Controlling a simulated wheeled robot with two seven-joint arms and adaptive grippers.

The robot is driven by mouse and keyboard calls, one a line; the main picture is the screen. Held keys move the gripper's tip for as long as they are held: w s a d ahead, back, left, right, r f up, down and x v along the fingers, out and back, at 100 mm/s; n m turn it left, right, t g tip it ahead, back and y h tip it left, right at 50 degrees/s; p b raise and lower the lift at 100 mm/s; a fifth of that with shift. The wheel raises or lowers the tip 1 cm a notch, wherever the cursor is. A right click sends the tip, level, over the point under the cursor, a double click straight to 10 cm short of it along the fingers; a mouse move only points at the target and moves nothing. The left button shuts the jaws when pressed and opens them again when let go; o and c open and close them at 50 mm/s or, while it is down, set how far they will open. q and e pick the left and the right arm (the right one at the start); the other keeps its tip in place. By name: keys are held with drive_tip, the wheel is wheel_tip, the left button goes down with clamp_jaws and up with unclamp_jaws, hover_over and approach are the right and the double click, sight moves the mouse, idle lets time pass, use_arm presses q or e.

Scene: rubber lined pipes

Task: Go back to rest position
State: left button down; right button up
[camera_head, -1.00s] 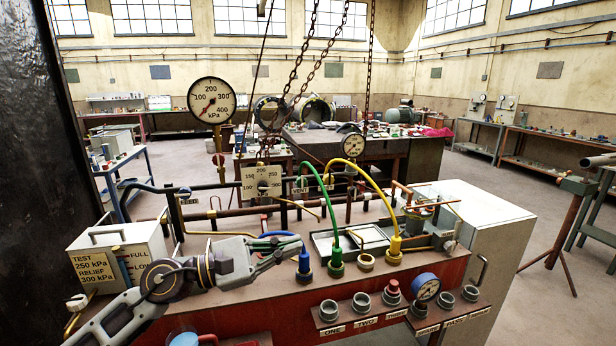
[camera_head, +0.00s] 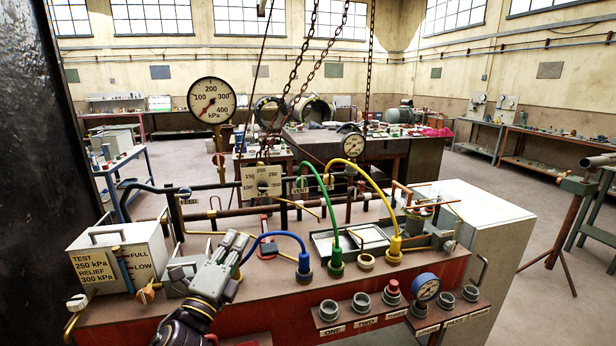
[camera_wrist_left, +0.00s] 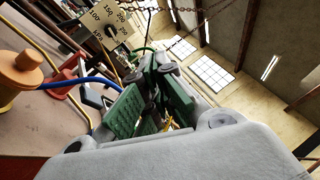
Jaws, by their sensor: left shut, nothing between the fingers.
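My left gripper (camera_head: 232,246) is shut and empty above the front left part of the bench. In the left wrist view its green-padded fingers (camera_wrist_left: 150,95) point up and away. To its right in the head view, a blue hose (camera_head: 272,235) arches into a blue-collared fitting (camera_head: 305,264). A green hose (camera_head: 322,205) and a yellow hose (camera_head: 375,190) end in fittings farther right. The left forearm hides part of the bench front. My right gripper does not show.
A white box (camera_head: 120,255) labelled TEST and RELIEF stands left of the gripper. A pressure gauge (camera_head: 211,100) and pipes rise behind. Several grey sockets (camera_head: 361,302) line the front ledge. A dark column (camera_head: 62,130) stands at the far left.

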use_arm(q)
drive_tip(key=s+a+f+n+g+y, duration=0.2)
drive_tip(key=a+f+n+g, duration=0.1)
drive_tip(key=f+n, duration=0.3)
drive_tip(key=s+a+f+n+g+y, duration=0.2)
drive_tip(key=f+n+y, duration=0.15)
drive_tip(key=f, duration=0.45)
drive_tip(key=s+a+f+n+g+y, duration=0.1)
drive_tip(key=s+a+f+n+g, duration=0.15)
drive_tip(key=f+n, duration=0.35)
drive_tip(key=s+d+f+n+g+h, duration=0.2)
drive_tip(key=s+f+n+g, duration=0.65)
drive_tip(key=s+f, duration=0.75)
drive_tip(key=s+a+f+m+g, duration=0.1)
drive_tip(key=s+f, duration=0.1)
drive_tip(key=f, duration=1.4)
drive_tip(key=s+a+f+m+g, duration=0.1)
drive_tip(key=s+f+g, duration=0.15)
drive_tip(key=f, duration=1.35)
drive_tip(key=s+a+f, duration=0.2)
drive_tip(key=s+f, duration=0.7)
drive_tip(key=s, duration=0.1)
drive_tip(key=s+a+f, duration=0.3)
drive_tip(key=s+f, duration=0.7)
drive_tip(key=s, duration=0.1)
drive_tip(key=shift+s+m+y, duration=0.2)
drive_tip(key=shift+m+y, duration=0.1)
drive_tip(key=shift+y, duration=0.15)
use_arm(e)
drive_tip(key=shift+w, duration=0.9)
